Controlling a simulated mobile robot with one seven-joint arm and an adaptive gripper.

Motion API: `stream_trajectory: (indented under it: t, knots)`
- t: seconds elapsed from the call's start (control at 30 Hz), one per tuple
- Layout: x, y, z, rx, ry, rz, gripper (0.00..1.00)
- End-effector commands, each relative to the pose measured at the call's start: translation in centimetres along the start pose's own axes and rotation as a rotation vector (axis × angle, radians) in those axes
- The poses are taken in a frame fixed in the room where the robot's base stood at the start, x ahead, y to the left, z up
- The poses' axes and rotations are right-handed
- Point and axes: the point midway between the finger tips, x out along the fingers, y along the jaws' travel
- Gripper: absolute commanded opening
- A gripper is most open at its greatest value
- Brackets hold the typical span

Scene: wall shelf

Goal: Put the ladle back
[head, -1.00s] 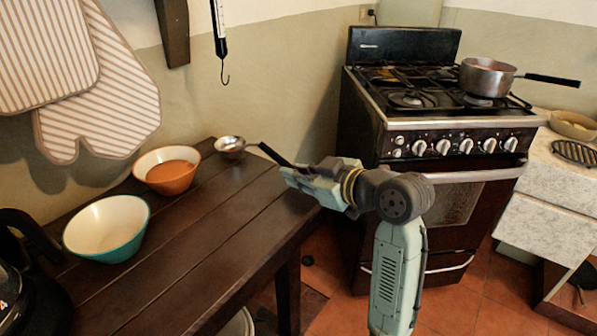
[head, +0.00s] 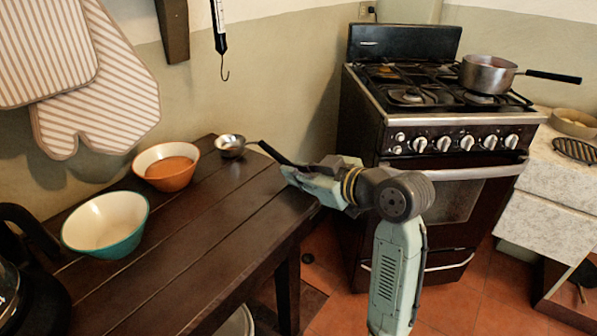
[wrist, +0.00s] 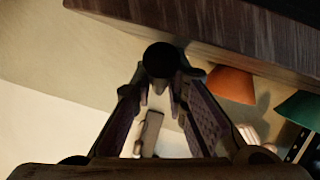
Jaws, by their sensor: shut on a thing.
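The ladle (head: 231,146) has a small metallic bowl and a dark handle. In the head view its bowl shows at the table's far edge; I cannot tell whether it touches the wood. My gripper (head: 291,169), at the table's right edge, is shut on the dark handle. In the wrist view, a dark round piece, seemingly the handle (wrist: 160,58), sits between the fingertips of my gripper (wrist: 160,78). The ladle's bowl is not clear in that view.
An orange bowl (head: 166,167) and a teal-rimmed bowl (head: 105,226) stand on the dark wooden table (head: 205,245). A black kettle-like object (head: 35,270) is at near left. Striped oven mitts (head: 95,100) hang at left. A stove (head: 420,130) with a saucepan (head: 487,76) stands behind my arm.

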Motion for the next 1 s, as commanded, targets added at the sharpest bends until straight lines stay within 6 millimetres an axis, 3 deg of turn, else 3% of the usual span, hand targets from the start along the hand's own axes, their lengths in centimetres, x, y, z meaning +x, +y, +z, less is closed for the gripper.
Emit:
stream_trajectory:
  t: [0.37, 0.4, 0.7, 1.0]
  knots:
    - [0.15, -0.15, 0.42, 0.003, -0.006, -0.005, 0.00]
    - [0.15, -0.16, 0.44, 0.003, -0.007, -0.005, 0.16]
    - [0.19, -0.17, 0.55, 0.004, -0.009, -0.006, 0.36]
    - [0.18, -0.15, 0.63, 0.005, -0.010, -0.006, 0.37]
